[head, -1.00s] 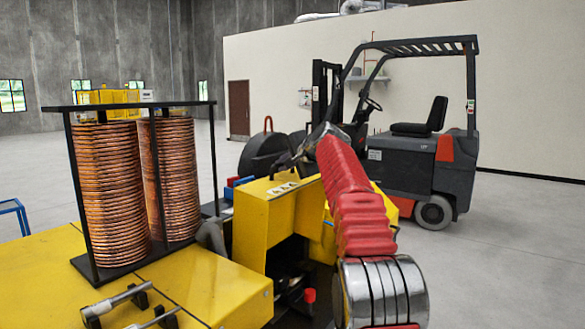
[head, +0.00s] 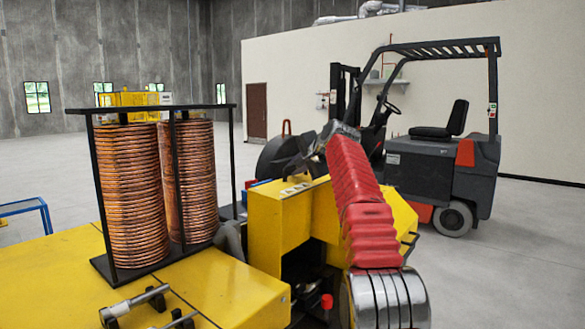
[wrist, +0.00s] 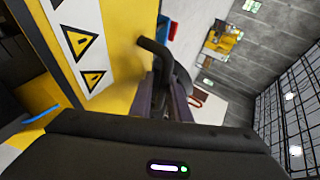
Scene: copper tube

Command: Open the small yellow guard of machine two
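The yellow machine housing (head: 278,232) stands in the middle of the head view, with a row of warning labels (head: 297,188) on its top edge. In the wrist view a yellow panel (wrist: 118,35) with warning triangles (wrist: 80,42) fills the left side. A black bent bar (wrist: 153,46), like a handle, sticks out beside the panel, close to my fingers. My gripper (head: 322,143) is above the far side of the housing, at the end of the red-sleeved arm. In the wrist view my gripper (wrist: 165,98) points towards the bar; whether its fingers enclose or touch it is unclear.
Two copper tube coils (head: 140,195) stand in a black frame (head: 90,160) on the yellow bench (head: 75,255) at left. A forklift (head: 440,165) is parked behind at right. A blue stand (head: 28,208) is at far left. The grey floor (head: 520,265) at right is clear.

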